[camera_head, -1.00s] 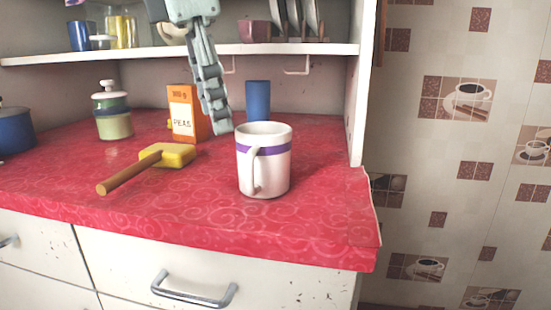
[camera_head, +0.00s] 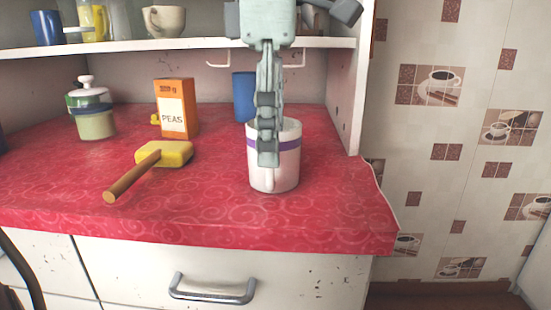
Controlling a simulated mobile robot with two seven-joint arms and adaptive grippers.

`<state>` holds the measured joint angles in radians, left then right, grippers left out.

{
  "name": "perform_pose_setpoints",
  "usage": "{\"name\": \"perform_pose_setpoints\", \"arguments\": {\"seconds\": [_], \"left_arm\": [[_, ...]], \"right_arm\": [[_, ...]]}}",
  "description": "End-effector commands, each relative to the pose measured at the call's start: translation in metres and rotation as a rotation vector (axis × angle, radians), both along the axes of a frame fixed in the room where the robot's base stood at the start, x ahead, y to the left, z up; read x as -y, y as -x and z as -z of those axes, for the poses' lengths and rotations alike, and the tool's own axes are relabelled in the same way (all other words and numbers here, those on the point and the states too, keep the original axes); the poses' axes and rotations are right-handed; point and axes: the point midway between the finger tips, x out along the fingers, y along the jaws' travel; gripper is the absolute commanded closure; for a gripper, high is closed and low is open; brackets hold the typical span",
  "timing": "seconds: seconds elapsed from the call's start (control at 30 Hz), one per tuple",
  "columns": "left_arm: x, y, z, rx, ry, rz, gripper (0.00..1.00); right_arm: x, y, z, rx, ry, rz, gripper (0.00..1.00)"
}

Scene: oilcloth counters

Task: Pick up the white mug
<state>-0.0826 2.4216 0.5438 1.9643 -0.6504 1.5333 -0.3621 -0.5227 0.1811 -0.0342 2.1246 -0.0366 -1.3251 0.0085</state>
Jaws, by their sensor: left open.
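The white mug (camera_head: 287,172) with a purple band stands upright on the red counter (camera_head: 215,210), near its right end. My left gripper (camera_head: 268,155) comes down from the top and overlaps the mug in the picture, covering part of its rim, band and handle side. It is seen edge-on, with one finger in front of the other; it is open. I cannot tell whether it touches the mug. My right gripper is not in view.
A yellow brush with a wooden handle (camera_head: 132,176) lies left of the mug. An orange peas box (camera_head: 177,107), a blue cup (camera_head: 243,97) and a green lidded jar (camera_head: 93,115) stand behind. A white shelf (camera_head: 150,45) hangs above. The counter's front is clear.

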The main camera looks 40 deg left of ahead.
Motion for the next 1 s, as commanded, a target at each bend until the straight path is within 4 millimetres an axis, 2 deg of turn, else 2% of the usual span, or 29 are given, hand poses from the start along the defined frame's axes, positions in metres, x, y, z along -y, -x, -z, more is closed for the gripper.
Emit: {"name": "perform_pose_setpoints", "arguments": {"seconds": [0.33, 0.47, 0.67, 1.0], "left_arm": [[-0.001, 0.001, 0.049, -0.001, 0.000, 0.000, 0.41], [-0.001, 0.000, 0.056, 0.002, 0.002, -0.002, 0.41], [-0.001, 0.000, 0.057, 0.002, 0.002, -0.003, 0.41], [-0.001, 0.000, 0.057, 0.002, 0.001, -0.003, 0.82]], "right_arm": [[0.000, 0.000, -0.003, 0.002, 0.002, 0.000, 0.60], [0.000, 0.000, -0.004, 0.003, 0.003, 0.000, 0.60], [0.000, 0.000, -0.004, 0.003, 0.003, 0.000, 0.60], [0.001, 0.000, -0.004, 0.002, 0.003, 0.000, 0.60]]}}
